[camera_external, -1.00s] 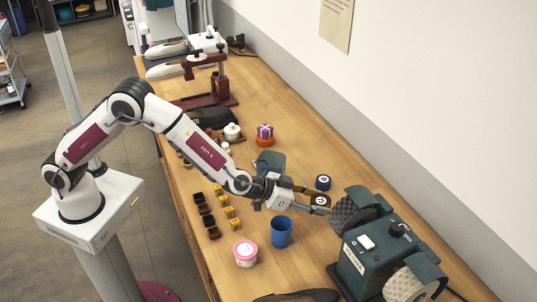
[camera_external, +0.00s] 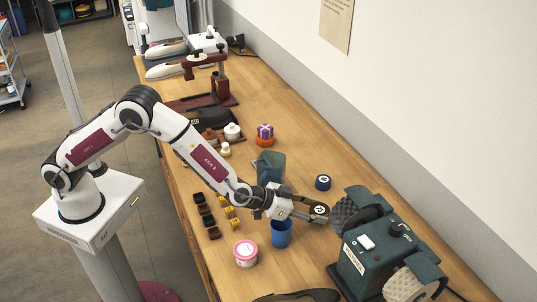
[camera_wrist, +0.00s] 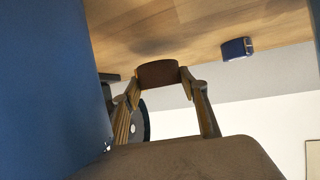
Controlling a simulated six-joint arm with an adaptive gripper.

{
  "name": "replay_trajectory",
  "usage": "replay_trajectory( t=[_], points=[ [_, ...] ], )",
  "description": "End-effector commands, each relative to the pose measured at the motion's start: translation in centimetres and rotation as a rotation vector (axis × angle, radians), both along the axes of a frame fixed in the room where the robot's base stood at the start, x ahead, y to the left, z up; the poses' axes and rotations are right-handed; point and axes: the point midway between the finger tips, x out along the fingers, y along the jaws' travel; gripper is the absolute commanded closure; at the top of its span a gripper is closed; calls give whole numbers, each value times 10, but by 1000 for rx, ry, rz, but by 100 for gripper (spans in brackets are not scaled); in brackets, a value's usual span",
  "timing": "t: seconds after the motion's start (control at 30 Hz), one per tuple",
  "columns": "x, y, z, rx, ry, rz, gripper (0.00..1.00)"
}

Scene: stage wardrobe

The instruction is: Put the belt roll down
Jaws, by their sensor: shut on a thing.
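My gripper (camera_external: 311,211) is shut on a brown belt roll (camera_external: 319,208) with a round pale mark on its top. In the wrist view the brown roll (camera_wrist: 157,73) sits between the two fingertips. The roll is close to the left wheel of the bench machine in the external view. I cannot tell for sure whether its underside touches the table; a shadow shows on the wood near it in the wrist view.
A dark blue roll (camera_external: 323,182) stands on the table (camera_external: 300,150) behind the gripper. A blue cup (camera_external: 281,235) is just below my wrist. The green bench machine (camera_external: 375,250) is to the right, a pink-lidded tub (camera_external: 245,253) at front left, a grey-green jug (camera_external: 270,167) behind.

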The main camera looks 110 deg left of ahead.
Motion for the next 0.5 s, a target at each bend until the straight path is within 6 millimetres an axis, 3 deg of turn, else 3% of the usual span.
replay_trajectory(
  t=[0.5],
  points=[
    [0, 0, -8, 1, 2, -1, 80]
  ],
)
